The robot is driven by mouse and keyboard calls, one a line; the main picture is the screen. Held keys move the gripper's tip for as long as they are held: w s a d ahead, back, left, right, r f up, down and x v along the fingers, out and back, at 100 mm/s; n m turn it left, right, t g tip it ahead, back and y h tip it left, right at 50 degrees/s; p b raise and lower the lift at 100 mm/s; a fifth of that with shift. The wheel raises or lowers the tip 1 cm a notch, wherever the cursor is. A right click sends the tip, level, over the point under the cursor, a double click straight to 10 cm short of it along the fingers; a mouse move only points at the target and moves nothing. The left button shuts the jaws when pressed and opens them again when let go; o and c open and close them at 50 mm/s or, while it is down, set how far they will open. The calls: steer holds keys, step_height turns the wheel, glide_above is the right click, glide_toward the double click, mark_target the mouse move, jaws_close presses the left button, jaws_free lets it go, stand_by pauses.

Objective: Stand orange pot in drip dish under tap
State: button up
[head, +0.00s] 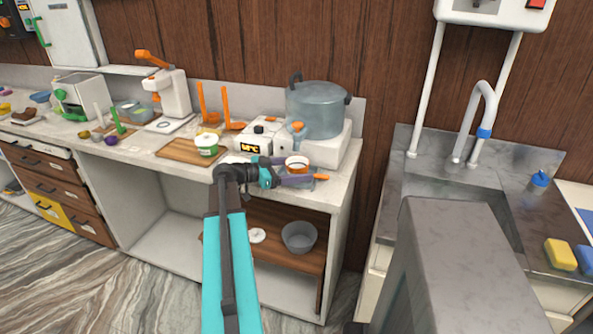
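A white heater with a display (254,145) stands left of the vessel. A white-and-green jar (206,146) and a wooden board (184,151) are further left. A sink counter (404,171) lies right, across a gap. A grey bowl (299,237) sits on the lower shelf.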

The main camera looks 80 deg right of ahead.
steer(key=shift+r+p, duration=0.2)
steer(key=shift+p, duration=0.1)
steer(key=b+v, duration=0.2)
steer(key=v, duration=1)
steer(key=shift+b, duration=0.4)
stand_by(0.4)
